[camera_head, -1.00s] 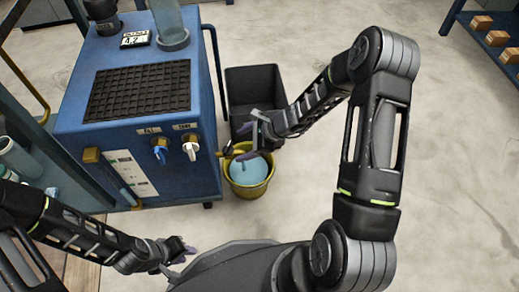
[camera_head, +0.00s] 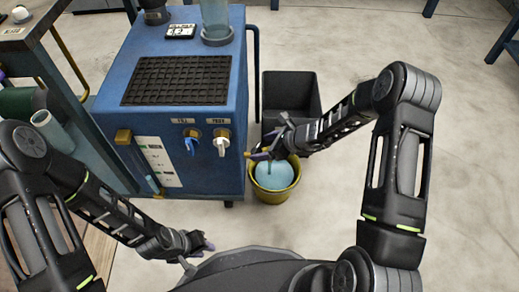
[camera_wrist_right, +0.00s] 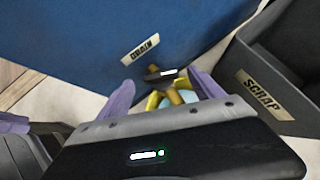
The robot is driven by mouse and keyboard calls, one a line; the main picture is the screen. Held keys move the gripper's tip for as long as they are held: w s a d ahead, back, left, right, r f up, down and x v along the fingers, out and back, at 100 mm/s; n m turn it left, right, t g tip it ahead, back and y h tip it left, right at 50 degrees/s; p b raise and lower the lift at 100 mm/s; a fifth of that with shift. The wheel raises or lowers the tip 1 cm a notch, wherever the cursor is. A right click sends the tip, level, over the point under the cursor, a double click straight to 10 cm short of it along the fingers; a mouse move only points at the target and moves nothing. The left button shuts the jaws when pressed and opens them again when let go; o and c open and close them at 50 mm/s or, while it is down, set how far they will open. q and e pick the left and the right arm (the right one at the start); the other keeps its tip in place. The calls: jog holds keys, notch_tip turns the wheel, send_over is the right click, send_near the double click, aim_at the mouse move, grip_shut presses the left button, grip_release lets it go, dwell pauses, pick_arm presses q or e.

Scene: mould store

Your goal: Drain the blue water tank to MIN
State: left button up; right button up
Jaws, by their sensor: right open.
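The blue water tank (camera_head: 170,120) stands left of centre, with a white gauge panel (camera_head: 158,160) on its front; its level is too small to read. A blue-handled tap (camera_head: 191,143) and a white-handled tap (camera_head: 221,143) are on the same face. A brass drain tap with a dark handle (camera_wrist_right: 160,74) projects below the DRAIN label (camera_wrist_right: 140,50) in the right wrist view. My right gripper (camera_head: 264,151) is open, its purple fingers (camera_wrist_right: 162,92) either side of that tap; contact is unclear. My left gripper (camera_head: 208,243) is low in front of the tank; its jaw gap is unclear.
A yellow bucket (camera_head: 272,196) holding pale blue water stands on the floor under my right gripper. A dark scrap bin (camera_head: 290,92) stands behind it. A shelf with rolls (camera_head: 50,130) is at the left. The floor at the right is clear.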

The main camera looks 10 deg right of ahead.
aim_at(257, 150)
jog(key=shift+x, duration=1.25)
